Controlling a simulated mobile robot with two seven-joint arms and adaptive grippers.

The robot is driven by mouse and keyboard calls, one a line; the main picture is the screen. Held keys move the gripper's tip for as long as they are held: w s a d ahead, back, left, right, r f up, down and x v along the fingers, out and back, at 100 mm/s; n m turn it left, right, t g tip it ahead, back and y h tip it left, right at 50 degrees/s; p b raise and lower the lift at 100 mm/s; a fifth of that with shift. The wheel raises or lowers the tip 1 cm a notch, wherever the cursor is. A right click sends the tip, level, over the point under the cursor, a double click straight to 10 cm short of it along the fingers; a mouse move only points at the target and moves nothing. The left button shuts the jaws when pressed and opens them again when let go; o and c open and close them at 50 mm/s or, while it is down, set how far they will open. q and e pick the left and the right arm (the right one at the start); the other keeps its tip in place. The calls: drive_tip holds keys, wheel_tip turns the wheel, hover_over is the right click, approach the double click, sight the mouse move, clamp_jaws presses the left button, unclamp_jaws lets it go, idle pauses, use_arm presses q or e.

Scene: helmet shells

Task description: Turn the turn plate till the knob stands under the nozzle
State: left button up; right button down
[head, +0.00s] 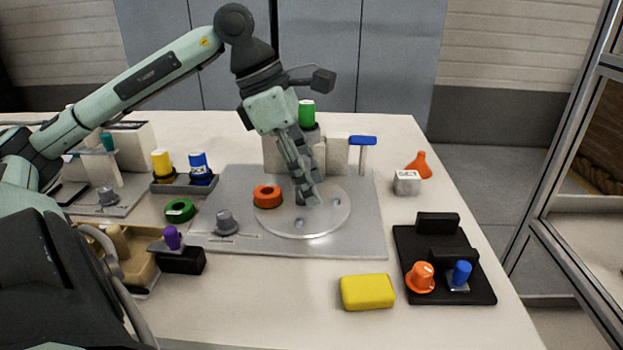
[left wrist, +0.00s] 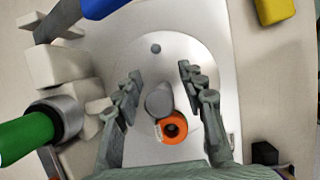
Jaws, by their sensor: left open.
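The round pale turn plate (head: 326,222) lies on a grey base board, and it also shows in the left wrist view (left wrist: 190,55). A grey knob (left wrist: 158,100) stands up from it, between my left gripper's fingers with gaps on both sides. My left gripper (head: 307,200) points down over the plate and is open; its fingers also show in the left wrist view (left wrist: 163,92). In the head view the fingers largely hide the knob. An orange ring (head: 267,196) sits at the plate's left side. I cannot clearly make out the nozzle. My right gripper is not in view.
A green-topped cylinder (head: 306,113) and a blue-topped post (head: 363,142) stand behind the plate. A grey peg (head: 226,222) stands at the board's left. A yellow block (head: 367,292) and a black fixture (head: 470,288) lie in front and right.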

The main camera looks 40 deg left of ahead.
use_arm(q)
drive_tip(key=shift+w+d+f, duration=0.1)
drive_tip(key=shift+f, duration=0.2)
clamp_jaws()
idle(0.5)
